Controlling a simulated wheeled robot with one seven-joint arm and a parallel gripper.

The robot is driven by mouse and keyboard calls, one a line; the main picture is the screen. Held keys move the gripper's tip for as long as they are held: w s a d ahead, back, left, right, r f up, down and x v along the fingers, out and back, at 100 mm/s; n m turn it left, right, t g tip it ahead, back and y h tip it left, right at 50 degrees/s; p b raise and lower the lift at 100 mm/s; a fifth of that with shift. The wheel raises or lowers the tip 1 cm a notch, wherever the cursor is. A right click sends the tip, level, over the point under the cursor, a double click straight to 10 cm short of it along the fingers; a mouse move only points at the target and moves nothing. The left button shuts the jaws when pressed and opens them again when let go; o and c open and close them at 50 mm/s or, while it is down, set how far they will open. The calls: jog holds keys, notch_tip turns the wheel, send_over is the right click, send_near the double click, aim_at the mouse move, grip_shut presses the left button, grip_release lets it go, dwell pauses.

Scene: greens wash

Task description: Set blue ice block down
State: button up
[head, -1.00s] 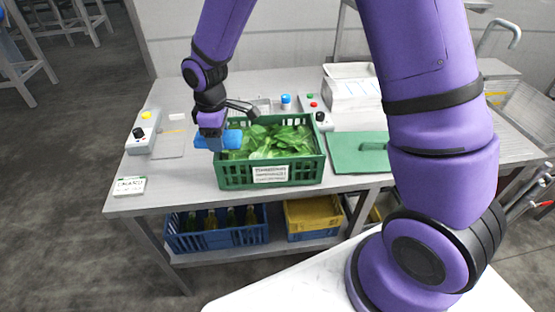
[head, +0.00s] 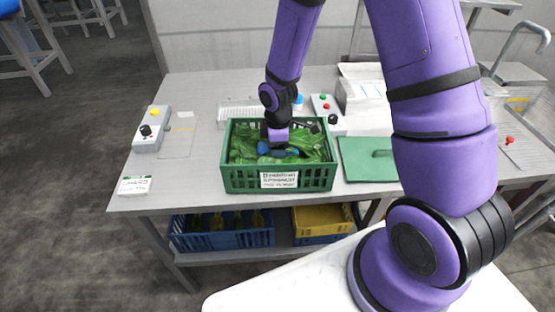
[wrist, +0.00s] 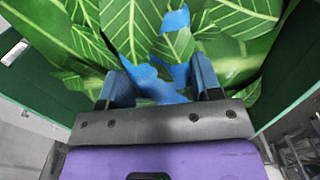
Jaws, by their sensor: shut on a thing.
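The blue ice block (head: 284,153) is down among the green leaves in the green crate (head: 233,181). My gripper (head: 277,149) is over the middle of the crate, pointing down, and shut on the block. In the wrist view, the block (wrist: 172,72) shows as blue patches between and beyond the fingers of my gripper (wrist: 163,80). Leaves cover parts of the block, so its full outline and what lies beneath it are hidden.
The crate's walls stand close around my gripper. A green board (head: 366,160) lies to the right. Control boxes stand at the left (head: 151,130) and behind the crate (head: 327,115). A small sign (head: 134,185) is at the front left. The table left of the crate is mostly clear.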

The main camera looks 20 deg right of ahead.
jog(key=shift+f, duration=2.5)
jog(key=shift+f, duration=0.15)
jog(key=o, duration=1)
